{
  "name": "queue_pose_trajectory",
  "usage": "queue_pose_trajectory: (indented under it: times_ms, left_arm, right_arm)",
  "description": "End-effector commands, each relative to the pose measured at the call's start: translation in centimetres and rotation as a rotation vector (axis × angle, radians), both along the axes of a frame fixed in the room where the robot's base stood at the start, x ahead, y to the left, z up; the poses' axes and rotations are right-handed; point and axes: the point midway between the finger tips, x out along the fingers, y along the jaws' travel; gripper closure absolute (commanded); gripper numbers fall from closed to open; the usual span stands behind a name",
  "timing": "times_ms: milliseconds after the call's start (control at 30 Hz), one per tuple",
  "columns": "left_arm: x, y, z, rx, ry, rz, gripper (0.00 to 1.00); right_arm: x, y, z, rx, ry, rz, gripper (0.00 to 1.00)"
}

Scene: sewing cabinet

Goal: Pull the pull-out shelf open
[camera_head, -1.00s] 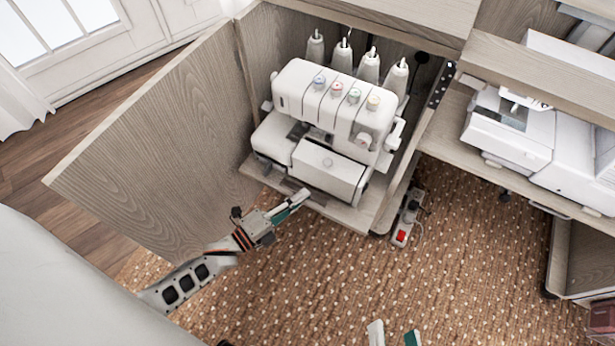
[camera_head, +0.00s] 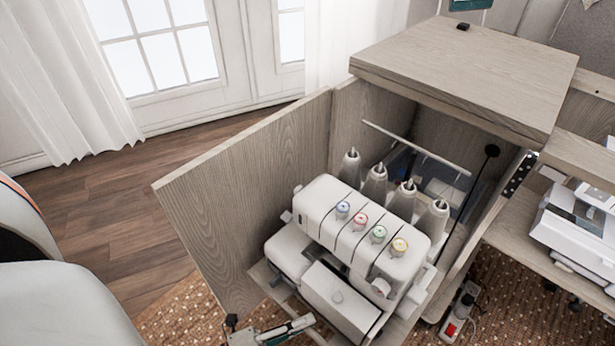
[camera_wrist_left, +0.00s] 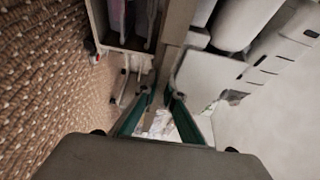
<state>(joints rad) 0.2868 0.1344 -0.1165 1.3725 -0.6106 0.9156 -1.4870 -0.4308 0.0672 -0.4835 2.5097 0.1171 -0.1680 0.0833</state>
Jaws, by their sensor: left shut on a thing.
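The pull-out shelf (camera_head: 262,274) is a wood-grain board low in the open cabinet, carrying a white serger sewing machine (camera_head: 350,235) with several coloured dials. The shelf and machine stand out in front of the cabinet interior. My left gripper (camera_head: 296,326) is at the shelf's front edge, at the bottom of the head view, partly cut off by the frame. In the left wrist view its green fingers (camera_wrist_left: 164,97) are close together, shut at the shelf's edge; the exact contact is hard to see. My right gripper is not in view.
The open cabinet door (camera_head: 245,190) stands left of the shelf. A power strip (camera_head: 458,314) lies on the carpet to the right. Another white machine (camera_head: 578,228) sits on the desk at right. Wooden floor (camera_head: 120,235) is clear at left.

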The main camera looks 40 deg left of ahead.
Motion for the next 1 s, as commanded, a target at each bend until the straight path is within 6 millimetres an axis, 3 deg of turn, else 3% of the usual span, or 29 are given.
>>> queue_pose_trajectory:
  times_ms: [467,500,833,1000]
  left_arm:
    - [-0.2,-0.1,0.0,-0.001,0.000,-0.001,1.00]
    - [-0.2,-0.1,0.0,-0.001,0.000,-0.001,0.84]
    - [-0.2,0.0,0.0,0.000,-0.001,0.000,0.83]
    - [-1.4,0.5,-0.1,0.000,0.002,0.000,0.83]
  right_arm:
    - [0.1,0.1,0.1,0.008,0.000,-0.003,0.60]
    - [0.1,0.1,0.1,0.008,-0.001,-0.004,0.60]
    - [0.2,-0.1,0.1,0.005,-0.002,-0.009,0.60]
    - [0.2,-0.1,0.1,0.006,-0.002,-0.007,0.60]
